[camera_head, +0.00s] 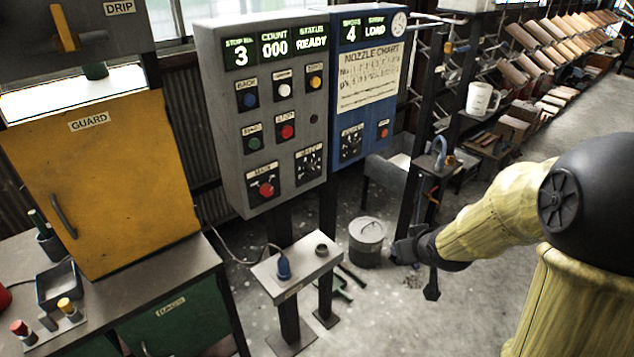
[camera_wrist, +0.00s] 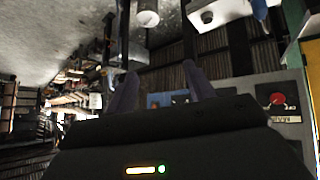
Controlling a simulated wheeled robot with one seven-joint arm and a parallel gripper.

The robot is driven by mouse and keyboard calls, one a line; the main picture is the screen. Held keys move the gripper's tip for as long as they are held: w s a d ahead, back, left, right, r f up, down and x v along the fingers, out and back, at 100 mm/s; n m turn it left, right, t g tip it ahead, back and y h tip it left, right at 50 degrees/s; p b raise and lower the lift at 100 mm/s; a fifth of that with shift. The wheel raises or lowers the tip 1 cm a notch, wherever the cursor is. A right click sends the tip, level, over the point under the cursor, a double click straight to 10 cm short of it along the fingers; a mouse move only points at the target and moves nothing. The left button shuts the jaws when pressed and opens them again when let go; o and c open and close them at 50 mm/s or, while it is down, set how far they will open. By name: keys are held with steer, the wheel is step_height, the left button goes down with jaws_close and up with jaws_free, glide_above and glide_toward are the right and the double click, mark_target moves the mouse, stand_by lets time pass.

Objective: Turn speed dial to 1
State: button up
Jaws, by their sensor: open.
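A grey control box (camera_head: 221,120) shows 3, 000 and READY on its displays. A dark dial (camera_head: 309,163) with white marks sits at its lower right. A similar dial (camera_head: 351,142) is low on the blue box (camera_head: 378,118) beside it. Both dials' labels and settings are too small to read. My gripper (camera_head: 415,272) is right of and below the boxes, apart from both dials. In the wrist view, its two fingers (camera_wrist: 160,78) are spread with nothing between them.
A small shelf (camera_head: 300,268) with a blue plug stands below. A lidded bin (camera_head: 366,242) is on the floor near my gripper. A yellow guard (camera_head: 110,190) and workbench are at left. Open floor lies right.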

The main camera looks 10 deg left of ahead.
mark_target(314, 171)
steer(key=w+a+r+n+t+y+b, duration=0.1)
steer(key=w+a+n+t+y+b, duration=0.2)
steer(key=w+a+y, duration=0.8)
steer(key=a+n+b, duration=0.1)
steer(key=n+b, duration=0.1)
steer(key=n, duration=0.2)
steer(key=shift+w+a+t, duration=0.15)
steer(key=shift+a+t, duration=0.2)
steer(key=shift+t, duration=0.05)
steer(key=shift+w+a, duration=0.1)
steer(key=p+x, duration=0.1)
steer(key=x, duration=0.7)
steer(key=p+x, duration=0.1)
steer(key=x, duration=0.8)
steer(key=shift+r, duration=0.3)
steer(key=c, duration=1)
steer(key=shift+o, duration=0.2)
